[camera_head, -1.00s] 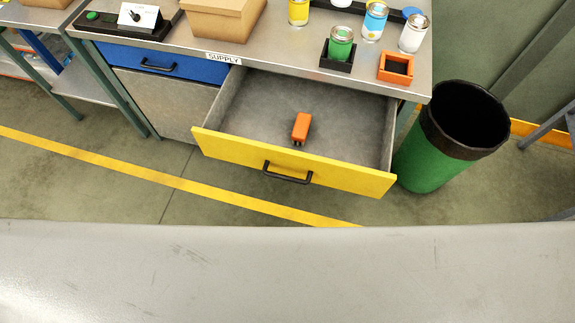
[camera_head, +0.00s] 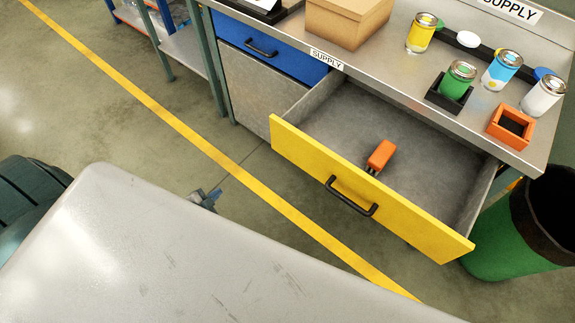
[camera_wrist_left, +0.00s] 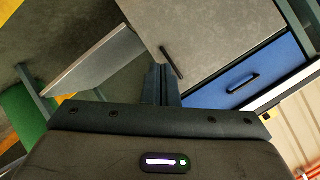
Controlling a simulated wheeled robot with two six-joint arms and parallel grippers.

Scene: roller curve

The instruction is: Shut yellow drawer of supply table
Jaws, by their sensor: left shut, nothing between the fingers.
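The yellow drawer (camera_head: 367,190) of the supply table (camera_head: 400,85) stands pulled out, with a black bar handle (camera_head: 351,196) on its front. An orange object (camera_head: 381,155) lies inside it. My left gripper (camera_head: 208,198) shows only as a small dark part past the edge of the grey surface, to the left of the drawer and apart from it. In the left wrist view its fingers (camera_wrist_left: 160,84) are together and empty, in front of a grey cabinet door (camera_wrist_left: 205,35) and the blue drawer (camera_wrist_left: 245,78). My right gripper is not in view.
A box (camera_head: 345,22), several cans and an orange square holder (camera_head: 510,127) stand on the table. A green bin (camera_head: 515,235) stands right of the drawer. A light grey surface (camera_head: 190,260) fills the foreground. Floor with a yellow line (camera_head: 205,145) lies between.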

